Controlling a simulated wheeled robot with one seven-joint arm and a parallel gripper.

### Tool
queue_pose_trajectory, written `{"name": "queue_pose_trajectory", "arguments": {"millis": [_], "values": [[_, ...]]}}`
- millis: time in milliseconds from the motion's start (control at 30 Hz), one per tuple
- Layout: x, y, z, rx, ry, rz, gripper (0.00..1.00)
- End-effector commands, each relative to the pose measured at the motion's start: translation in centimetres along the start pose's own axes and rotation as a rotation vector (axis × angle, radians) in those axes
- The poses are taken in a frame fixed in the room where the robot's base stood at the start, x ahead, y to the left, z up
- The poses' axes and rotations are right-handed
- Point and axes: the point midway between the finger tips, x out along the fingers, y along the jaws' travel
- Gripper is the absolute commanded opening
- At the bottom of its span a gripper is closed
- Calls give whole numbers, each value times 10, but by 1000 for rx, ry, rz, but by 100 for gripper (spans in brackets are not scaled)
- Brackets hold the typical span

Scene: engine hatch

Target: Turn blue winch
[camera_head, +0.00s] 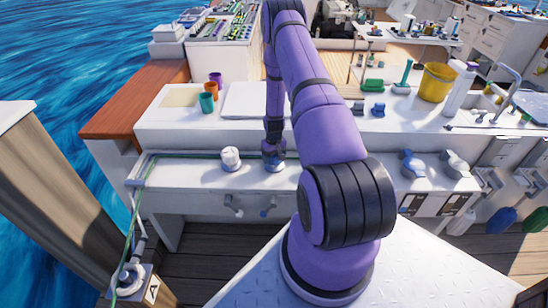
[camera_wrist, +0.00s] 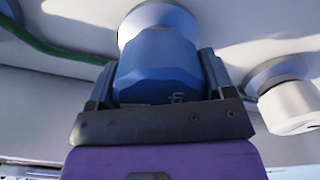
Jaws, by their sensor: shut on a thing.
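The blue winch (camera_wrist: 158,62) fills the middle of the wrist view. It has a faceted blue head with part of some lettering on it and a pale base behind. My gripper (camera_wrist: 158,85) has one finger on each side of the blue head and is shut on it. In the head view, my gripper (camera_head: 274,153) is down on the blue winch (camera_head: 276,166) at the ledge. My gripper and arm hide most of the winch there.
A white winch (camera_head: 230,158) stands beside the blue one; it also shows in the wrist view (camera_wrist: 290,103). A green rope (camera_head: 185,154) runs along the ledge. Cups (camera_head: 207,103) stand on the counter behind. Blue and white knobs (camera_head: 412,164) sit to the right.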

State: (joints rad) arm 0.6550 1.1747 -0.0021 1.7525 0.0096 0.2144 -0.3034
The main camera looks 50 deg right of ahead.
Motion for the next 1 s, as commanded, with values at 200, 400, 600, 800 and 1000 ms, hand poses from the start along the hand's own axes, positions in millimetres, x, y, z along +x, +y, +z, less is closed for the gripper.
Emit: {"name": "queue_pose_trajectory", "arguments": {"millis": [200,400,600,800,1000], "values": [[0,0,0,120,0,0,51],[0,0,0,183,0,0,51],[0,1,0,202,0,0,51],[0,1,0,203,0,0,51],[0,1,0,203,0,0,94]]}}
